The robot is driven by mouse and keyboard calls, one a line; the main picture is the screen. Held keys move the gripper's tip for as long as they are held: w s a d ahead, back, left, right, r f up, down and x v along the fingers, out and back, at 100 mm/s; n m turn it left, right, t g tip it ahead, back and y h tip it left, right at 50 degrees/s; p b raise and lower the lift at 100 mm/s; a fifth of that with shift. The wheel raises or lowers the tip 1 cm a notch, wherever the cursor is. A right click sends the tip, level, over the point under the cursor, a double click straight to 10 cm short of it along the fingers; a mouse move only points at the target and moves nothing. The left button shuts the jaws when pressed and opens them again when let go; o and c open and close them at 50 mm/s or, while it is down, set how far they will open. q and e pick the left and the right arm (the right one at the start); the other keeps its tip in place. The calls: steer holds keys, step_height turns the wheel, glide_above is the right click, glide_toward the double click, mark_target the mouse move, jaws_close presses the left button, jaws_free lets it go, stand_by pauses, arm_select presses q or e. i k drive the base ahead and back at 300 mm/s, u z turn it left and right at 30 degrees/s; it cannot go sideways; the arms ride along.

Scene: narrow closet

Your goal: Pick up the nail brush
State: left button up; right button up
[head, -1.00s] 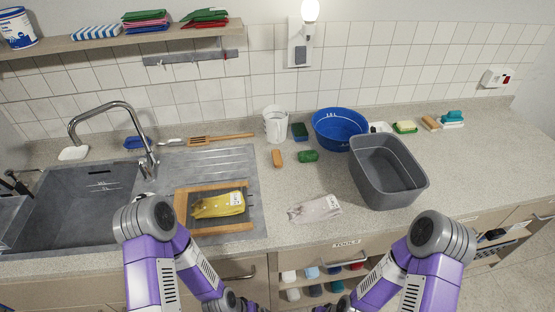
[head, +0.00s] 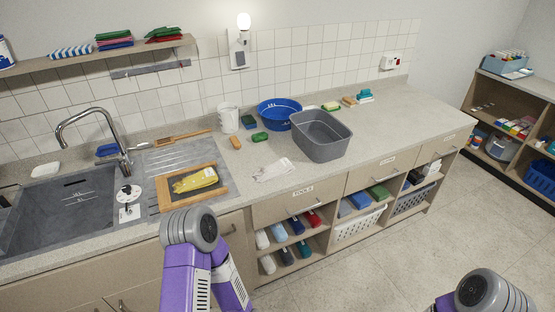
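I cannot tell for sure which item is the nail brush, as the small items are too small to make out. Candidates in the head view are a blue item (head: 108,149) behind the sink, an orange-brown block (head: 235,142) on the counter, a brown block (head: 349,101) at the back right, and a teal item (head: 365,95) beside it. Nothing is seen holding any of them. Parts of both my arms show at the bottom, purple with grey joints, but neither gripper is in view.
A grey basin (head: 320,136) and blue bowl (head: 280,113) stand on the counter (head: 400,118). Green sponges, a white cloth (head: 273,170) and a white mug (head: 228,119) are nearby. The counter's right end is clear. Open shelves (head: 530,90) stand right, across open floor (head: 450,225).

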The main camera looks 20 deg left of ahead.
mark_target(237, 145)
steer(key=z, duration=0.65)
steer(key=i, duration=0.9)
steer(key=u, duration=0.75)
